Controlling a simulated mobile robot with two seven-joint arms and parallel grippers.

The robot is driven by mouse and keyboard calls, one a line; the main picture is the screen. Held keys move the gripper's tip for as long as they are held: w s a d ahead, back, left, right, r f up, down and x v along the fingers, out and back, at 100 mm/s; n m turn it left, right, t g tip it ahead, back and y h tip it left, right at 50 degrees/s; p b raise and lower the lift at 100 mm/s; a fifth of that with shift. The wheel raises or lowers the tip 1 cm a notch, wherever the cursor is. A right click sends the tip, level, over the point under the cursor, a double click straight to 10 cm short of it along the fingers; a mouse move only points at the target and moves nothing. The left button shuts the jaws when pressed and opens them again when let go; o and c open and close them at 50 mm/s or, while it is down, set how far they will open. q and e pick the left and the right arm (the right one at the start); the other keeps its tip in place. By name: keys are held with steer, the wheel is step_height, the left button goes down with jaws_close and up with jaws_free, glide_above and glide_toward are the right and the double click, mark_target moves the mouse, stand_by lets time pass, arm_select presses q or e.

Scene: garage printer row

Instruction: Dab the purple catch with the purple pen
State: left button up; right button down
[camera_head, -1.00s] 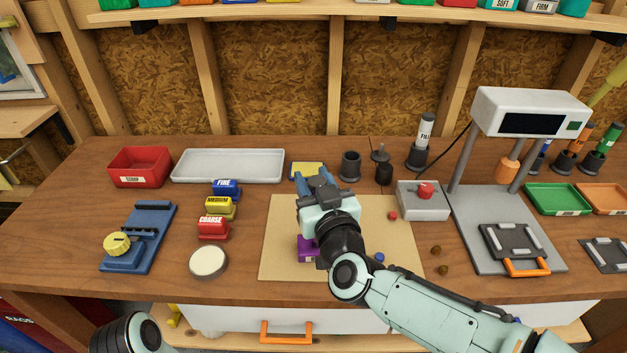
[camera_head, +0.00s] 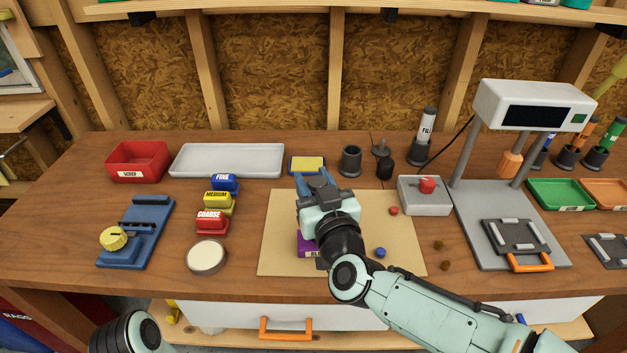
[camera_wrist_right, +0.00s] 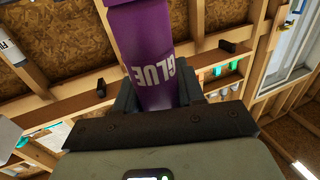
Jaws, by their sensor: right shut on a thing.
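My right gripper (camera_head: 315,182) is over the tan mat and points away toward the back wall. In the wrist view it is shut on a purple pen (camera_wrist_right: 150,50) marked GLUE. The pen's far end runs out of that view, so its tip is hidden. In the head view the gripper body covers the pen. A purple piece with a pale label (camera_head: 307,244), likely the purple catch, shows just left of my right wrist over the mat. Most of it is hidden, and I cannot tell whether the pen touches it. My left gripper is out of view.
The tan mat (camera_head: 278,260) has small red and blue bits on it. Sanding blocks and a round pale tin (camera_head: 206,257) stand to its left. A grey box with a red button (camera_head: 424,198) and a press-like stand (camera_head: 490,215) are on the right. Black holders (camera_head: 350,162) stand behind.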

steer(key=shift+f+b, duration=0.3)
steer(key=shift+f, duration=0.25)
steer(key=shift+r+p, duration=0.6)
steer(key=shift+r, duration=0.15)
stand_by(0.4)
